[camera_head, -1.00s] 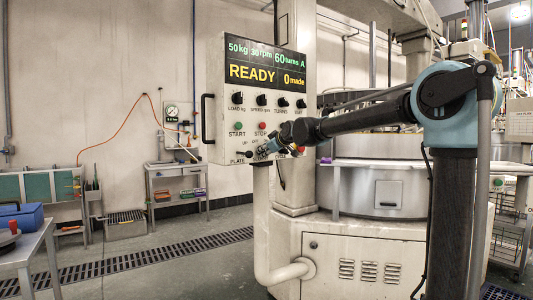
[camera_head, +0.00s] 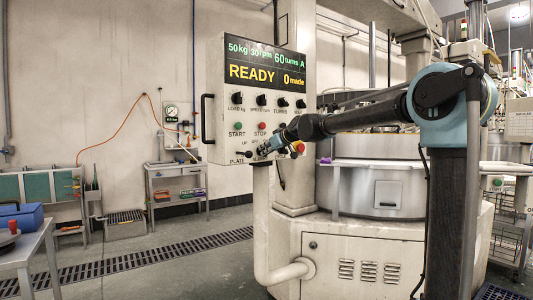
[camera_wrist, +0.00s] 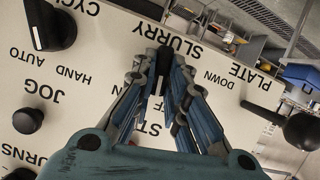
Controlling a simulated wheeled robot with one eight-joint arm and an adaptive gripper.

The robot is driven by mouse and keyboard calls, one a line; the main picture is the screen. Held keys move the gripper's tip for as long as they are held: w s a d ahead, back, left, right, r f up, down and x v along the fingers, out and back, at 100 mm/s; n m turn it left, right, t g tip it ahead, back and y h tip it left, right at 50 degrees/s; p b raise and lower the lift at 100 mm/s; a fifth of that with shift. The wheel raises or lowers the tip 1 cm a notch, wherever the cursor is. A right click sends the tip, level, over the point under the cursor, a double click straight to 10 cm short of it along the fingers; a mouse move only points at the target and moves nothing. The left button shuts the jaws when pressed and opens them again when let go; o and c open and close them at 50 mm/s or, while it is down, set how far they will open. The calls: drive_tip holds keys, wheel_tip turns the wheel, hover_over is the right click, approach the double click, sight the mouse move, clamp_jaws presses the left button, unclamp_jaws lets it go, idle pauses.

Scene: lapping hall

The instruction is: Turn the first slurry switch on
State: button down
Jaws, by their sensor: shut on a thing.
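The control panel (camera_head: 216,70) stands on the machine's column, with a lit display reading READY. In the wrist view, my gripper (camera_wrist: 164,62) is shut on the small black slurry switch (camera_wrist: 163,58), just beside the panel's SLURRY label (camera_wrist: 170,38). The fingers hide part of the switch and the lettering around it, so I cannot tell whether it stands at on or off. In the head view, my gripper (camera_head: 264,149) is at the panel's lower edge and covers the switch.
A lever with a black ball (camera_wrist: 302,131) sticks out near the PLATE label. A large black knob (camera_wrist: 48,27) and a round black JOG button (camera_wrist: 28,120) are on the other side. A red button (camera_head: 299,148) sits just right of my gripper.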

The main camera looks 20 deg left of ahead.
drive_tip(key=shift+w+d+m+g+y, duration=0.15)
drive_tip(key=shift+m+g+y, duration=0.25)
drive_tip(key=shift+m, duration=0.45)
drive_tip(key=shift+w+d+m+g+y, duration=0.1)
drive_tip(key=shift+w+m+g+y, duration=0.25)
drive_tip(key=shift+m, duration=0.55)
drive_tip(key=shift+w+d+m+g+y, duration=0.1)
drive_tip(key=shift+m+g+y, duration=0.25)
drive_tip(key=shift+m+g, duration=0.35)
drive_tip(key=shift+m, duration=0.35)
drive_tip(key=c, duration=1.6)
unclamp_jaws()
drive_tip(key=shift+f, duration=0.1)
drive_tip(key=shift+s, duration=0.1)
drive_tip(key=v, duration=1.2)
drive_tip(key=shift+f, duration=0.1)
